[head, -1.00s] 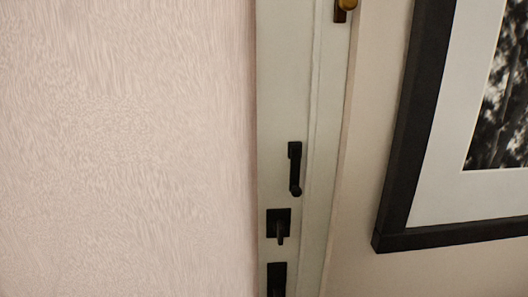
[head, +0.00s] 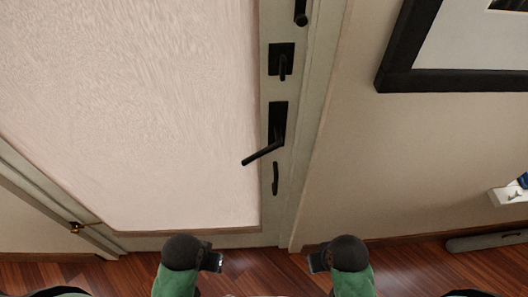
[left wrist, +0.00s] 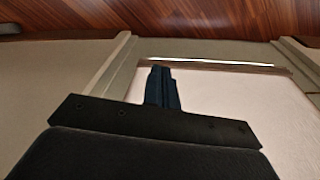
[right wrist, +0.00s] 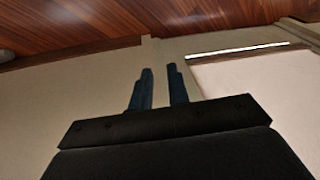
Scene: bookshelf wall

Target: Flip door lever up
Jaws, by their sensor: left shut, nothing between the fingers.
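The white-framed door with a pale textured panel (head: 140,110) fills the left of the head view. Its black door lever (head: 262,155) juts from a tall black plate (head: 277,115) and slants down to the left. My left gripper (head: 217,262) is low in the head view, below the lever and apart from it; the left wrist view shows its fingers (left wrist: 160,72) together and empty. My right gripper (head: 316,263) is lower right of the lever, touching nothing; the right wrist view shows a gap between its fingers (right wrist: 161,74). Neither wrist view shows the lever.
Above the lever are a black turn knob (head: 282,62) and another black fitting (head: 300,12); below it is a small black handle (head: 276,178). A black-framed picture (head: 450,80) hangs on the right wall. The wooden floor (head: 260,275) runs along the bottom.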

